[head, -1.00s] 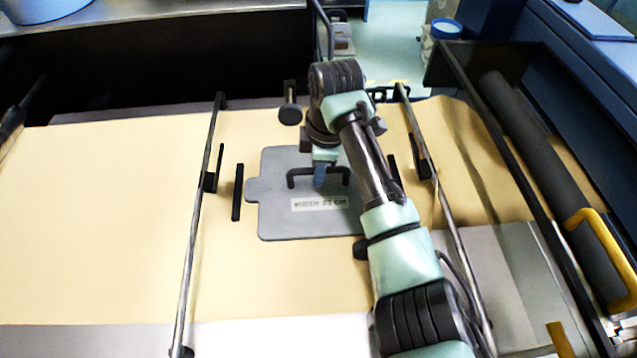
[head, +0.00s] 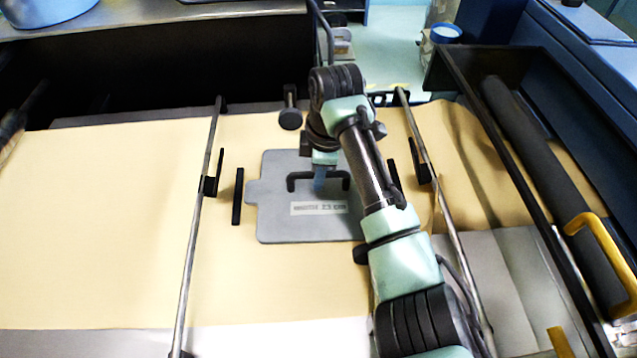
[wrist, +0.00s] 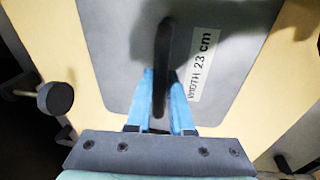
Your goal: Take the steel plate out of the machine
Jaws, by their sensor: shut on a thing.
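The steel plate (head: 275,220) is a grey, flat sheet with rounded corners, a tab on its left side and a black bar handle (head: 298,177). It lies on the tan paper between two metal rails. A white label on it reads "WIDTH 23 cm" in the wrist view. My gripper (head: 320,180) is at the handle, shut on it. In the wrist view, its two blue fingers (wrist: 161,92) stand on either side of the black handle (wrist: 162,60). My arm hides the plate's right edge in the head view.
Metal rails (head: 192,240) run on both sides of the plate. Short black bars stand beside it, one at its left (head: 238,196). A dark roller (head: 550,180) and a yellow handle (head: 603,250) are at the right. Tan paper (head: 100,220) lies clear at the left.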

